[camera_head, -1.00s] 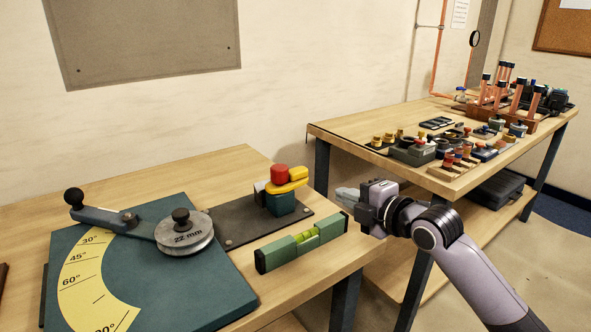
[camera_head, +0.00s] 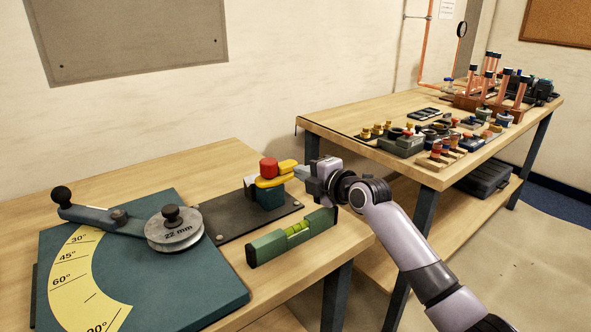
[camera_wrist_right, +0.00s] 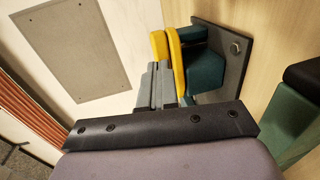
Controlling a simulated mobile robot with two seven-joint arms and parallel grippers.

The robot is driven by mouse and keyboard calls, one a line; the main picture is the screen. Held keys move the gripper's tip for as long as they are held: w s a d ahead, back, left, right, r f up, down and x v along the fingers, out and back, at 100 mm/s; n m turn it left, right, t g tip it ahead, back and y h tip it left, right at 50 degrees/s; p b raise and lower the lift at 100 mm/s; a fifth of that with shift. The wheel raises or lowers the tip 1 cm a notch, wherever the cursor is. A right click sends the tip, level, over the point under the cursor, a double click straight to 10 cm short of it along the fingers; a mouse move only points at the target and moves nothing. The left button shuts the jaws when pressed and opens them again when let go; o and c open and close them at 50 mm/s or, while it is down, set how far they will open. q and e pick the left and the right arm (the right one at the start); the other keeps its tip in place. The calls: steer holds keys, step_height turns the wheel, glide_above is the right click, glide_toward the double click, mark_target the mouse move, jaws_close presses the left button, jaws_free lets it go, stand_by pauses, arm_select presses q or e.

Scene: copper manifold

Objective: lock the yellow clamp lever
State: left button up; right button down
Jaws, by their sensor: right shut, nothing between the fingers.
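The yellow clamp lever (camera_head: 271,182) sits on a dark teal clamp body (camera_head: 270,198) on a dark plate (camera_head: 235,217). A red knob (camera_head: 268,168) tops it, and a yellow end shows behind, to the right. My right gripper (camera_head: 301,172) is shut and empty, its tips just right of the yellow end. In the right wrist view, the yellow lever (camera_wrist_right: 177,62) stands upright beside the shut grey fingers (camera_wrist_right: 154,85); I cannot tell whether they touch. The red knob does not show there. My left gripper is not in view.
A bending plate (camera_head: 190,290) with a 22 mm disc (camera_head: 174,229) fills the left front. Another bench (camera_head: 350,115) with copper pipes and fittings stands at the right.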

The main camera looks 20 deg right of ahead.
mark_target(288, 167)
steer(key=shift+x, duration=1.7)
